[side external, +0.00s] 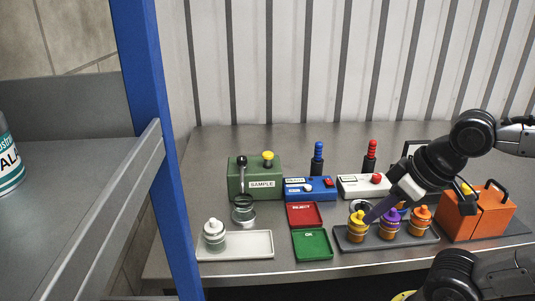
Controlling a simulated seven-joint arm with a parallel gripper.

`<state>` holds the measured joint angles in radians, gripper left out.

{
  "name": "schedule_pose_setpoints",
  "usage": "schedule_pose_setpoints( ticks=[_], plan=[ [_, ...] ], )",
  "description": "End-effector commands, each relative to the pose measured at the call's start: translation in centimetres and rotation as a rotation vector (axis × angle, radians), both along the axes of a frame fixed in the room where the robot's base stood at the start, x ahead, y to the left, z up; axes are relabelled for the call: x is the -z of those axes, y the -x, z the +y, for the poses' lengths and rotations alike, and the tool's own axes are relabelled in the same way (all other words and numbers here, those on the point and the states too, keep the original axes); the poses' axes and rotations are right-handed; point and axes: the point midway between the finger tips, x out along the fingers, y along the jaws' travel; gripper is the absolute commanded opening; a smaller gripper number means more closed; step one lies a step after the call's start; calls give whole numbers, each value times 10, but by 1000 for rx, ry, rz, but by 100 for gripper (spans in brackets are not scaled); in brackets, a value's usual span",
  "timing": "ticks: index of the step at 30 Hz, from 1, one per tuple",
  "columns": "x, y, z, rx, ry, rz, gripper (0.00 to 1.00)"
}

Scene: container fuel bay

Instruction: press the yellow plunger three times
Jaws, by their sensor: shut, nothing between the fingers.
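A yellow plunger (268,155) with a rounded knob stands on top of the green box labelled SAMPLE (239,180), at the back left of the table. My gripper (369,219) is shut and empty. It points down and left at the front right, with its tip at or just in front of the yellow-topped bottle (357,226); I cannot tell whether they touch. My gripper is well to the right of the plunger and apart from it. A small glass cup (243,209) sits below the spout of the green box.
A dark tray (388,245) holds yellow, purple and orange bottles. Blue (311,189) and white (360,186) units with upright handles stand behind it. Red (304,215) and green (312,243) trays and a white tray (253,243) with a bottle lie left. An orange case (478,215) stands right.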

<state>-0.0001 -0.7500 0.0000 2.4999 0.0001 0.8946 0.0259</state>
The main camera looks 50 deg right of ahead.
Motion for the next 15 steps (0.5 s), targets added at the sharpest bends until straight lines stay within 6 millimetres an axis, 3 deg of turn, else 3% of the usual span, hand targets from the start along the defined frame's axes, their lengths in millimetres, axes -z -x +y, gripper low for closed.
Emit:
schedule_pose_setpoints(
  ticks=[5, 11, 15],
  plan=[
    [-33, -28, 2, 110, -80, -117, 0],
    [-89, -95, -1, 274, -207, -248, 0],
    [-120, -150, -10, 392, -293, -314, 0]
  ],
)
